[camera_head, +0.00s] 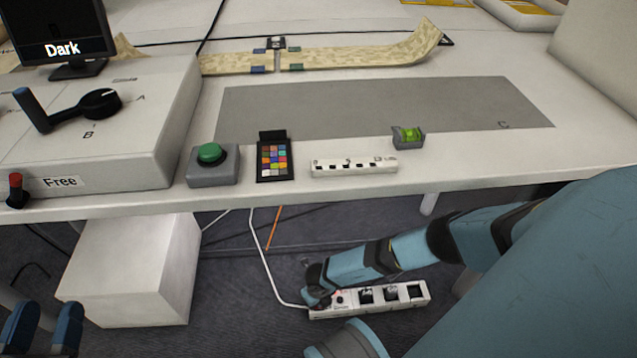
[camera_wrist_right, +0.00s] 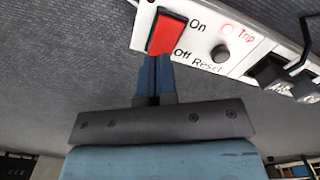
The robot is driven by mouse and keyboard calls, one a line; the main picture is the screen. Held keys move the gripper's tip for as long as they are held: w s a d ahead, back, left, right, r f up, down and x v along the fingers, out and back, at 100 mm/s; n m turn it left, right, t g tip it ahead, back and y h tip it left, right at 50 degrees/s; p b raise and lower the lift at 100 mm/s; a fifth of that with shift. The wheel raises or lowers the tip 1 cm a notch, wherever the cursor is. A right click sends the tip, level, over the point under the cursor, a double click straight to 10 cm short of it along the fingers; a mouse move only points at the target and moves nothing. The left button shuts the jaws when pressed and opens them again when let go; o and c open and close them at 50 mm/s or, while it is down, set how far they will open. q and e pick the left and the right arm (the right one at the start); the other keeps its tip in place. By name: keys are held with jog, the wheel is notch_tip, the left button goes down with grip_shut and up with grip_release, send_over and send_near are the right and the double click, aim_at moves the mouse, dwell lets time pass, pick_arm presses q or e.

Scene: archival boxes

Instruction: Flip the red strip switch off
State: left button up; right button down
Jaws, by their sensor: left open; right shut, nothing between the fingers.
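The white power strip (camera_head: 415,299) lies on the dark floor below the table. In the right wrist view, the strip (camera_wrist_right: 262,62) shows a red rocker switch (camera_wrist_right: 166,32), with "On" by its upper end and "Off" by its lower end. My right gripper (camera_wrist_right: 153,62) is shut and empty, its fingertips at the switch's lower, Off-side end; I cannot tell whether they press it. In the head view my right gripper (camera_head: 316,291) covers the switch end of the strip. My left gripper (camera_head: 45,322) is open and empty at the bottom left.
Plugs (camera_head: 391,293) stand in the strip. The table edge (camera_head: 300,196) is above my right forearm. A white box (camera_head: 135,270) stands left under the table.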

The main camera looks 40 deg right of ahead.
jog(key=shift+f, duration=0.35)
jog(key=shift+f, duration=0.4)
